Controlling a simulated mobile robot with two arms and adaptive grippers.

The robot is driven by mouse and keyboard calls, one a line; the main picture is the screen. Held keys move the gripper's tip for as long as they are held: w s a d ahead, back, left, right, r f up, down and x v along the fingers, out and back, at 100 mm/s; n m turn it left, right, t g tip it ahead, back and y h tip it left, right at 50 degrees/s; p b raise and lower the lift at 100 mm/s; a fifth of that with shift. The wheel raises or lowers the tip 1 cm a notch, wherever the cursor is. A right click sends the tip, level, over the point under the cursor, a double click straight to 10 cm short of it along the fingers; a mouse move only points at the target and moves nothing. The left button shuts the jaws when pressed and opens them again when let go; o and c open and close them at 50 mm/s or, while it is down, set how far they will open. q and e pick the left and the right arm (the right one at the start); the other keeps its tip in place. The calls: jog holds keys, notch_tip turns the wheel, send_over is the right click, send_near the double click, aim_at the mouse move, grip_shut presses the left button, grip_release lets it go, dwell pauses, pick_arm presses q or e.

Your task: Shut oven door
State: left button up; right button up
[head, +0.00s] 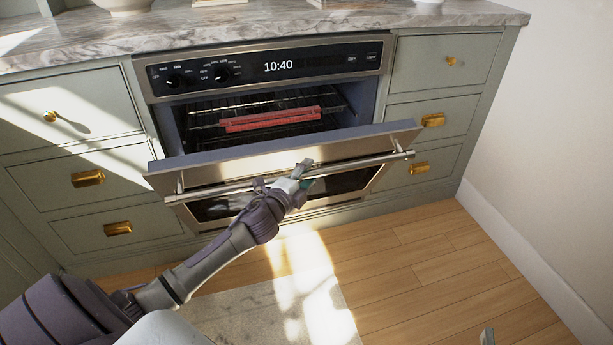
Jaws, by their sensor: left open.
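The oven door (240,158) hangs partly open, tilted out from the oven (158,100). Its long metal handle (360,163) runs across the front. My left gripper (287,175) is open at the middle of the handle, with its fingers close around or against the bar; I cannot tell if they touch it. Part of the handle is hidden behind the gripper. A small grey tip (487,337) at the bottom edge may be part of my right gripper; its jaws do not show.
A red-edged rack (270,120) sits inside the oven. Grey-green drawers with brass pulls (88,178) flank it, under a marble counter (200,28). A rug (250,315) lies in front. The wooden floor (430,260) to the right is clear, up to a white wall.

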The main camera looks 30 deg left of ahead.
pick_arm(q)
jog(key=shift+w, duration=0.1)
grip_shut()
dwell(0.4)
